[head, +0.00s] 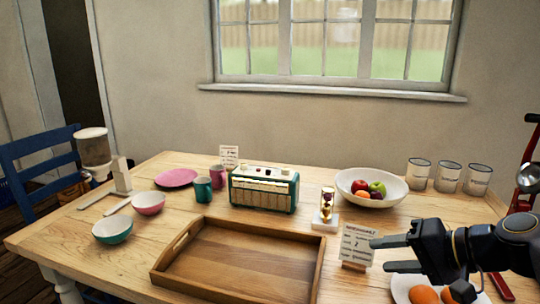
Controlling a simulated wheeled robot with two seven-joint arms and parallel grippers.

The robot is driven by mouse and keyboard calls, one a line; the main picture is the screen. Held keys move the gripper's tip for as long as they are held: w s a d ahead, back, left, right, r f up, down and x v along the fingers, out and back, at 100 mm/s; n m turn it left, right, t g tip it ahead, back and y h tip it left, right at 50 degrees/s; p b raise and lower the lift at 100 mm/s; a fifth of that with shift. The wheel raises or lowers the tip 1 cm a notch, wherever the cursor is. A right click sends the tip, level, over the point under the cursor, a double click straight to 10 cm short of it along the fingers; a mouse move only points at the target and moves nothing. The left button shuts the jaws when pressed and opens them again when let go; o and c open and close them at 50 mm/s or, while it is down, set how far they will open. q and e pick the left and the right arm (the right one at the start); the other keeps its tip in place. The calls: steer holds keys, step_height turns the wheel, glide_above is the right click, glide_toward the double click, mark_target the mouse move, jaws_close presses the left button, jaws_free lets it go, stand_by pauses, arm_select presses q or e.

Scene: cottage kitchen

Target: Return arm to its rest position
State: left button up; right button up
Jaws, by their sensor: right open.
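My right gripper (392,241) comes in from the right edge and hangs over the right side of the wooden table. Its two dark fingers point left and are apart, with nothing between them. The fingertips are beside a small written card on a stand (356,246); I cannot tell whether they touch it. A white plate with orange fruit (400,289) lies below the wrist, partly hidden by it. My left gripper is not in the view.
A wooden tray (235,227) stands empty at the front middle. Behind it are a green radio (264,188), an hourglass (327,205) and a fruit bowl (371,187). Bowls (112,229), mugs and a pink plate (176,177) are left. Several canisters (448,176) stand back right.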

steer(key=s+a+f+n+g+h+b, duration=0.25)
steer(key=s+f+h+b, duration=0.35)
steer(key=s+f, duration=1.55)
step_height(320, 180, up, 28)
steer(key=w+n+p, duration=0.1)
steer(key=p, duration=2.8)
steer(key=shift+d+y, duration=0.4)
steer(key=shift+o, duration=0.3)
steer(key=shift+r+t, duration=0.1)
steer(key=shift+t, duration=0.15)
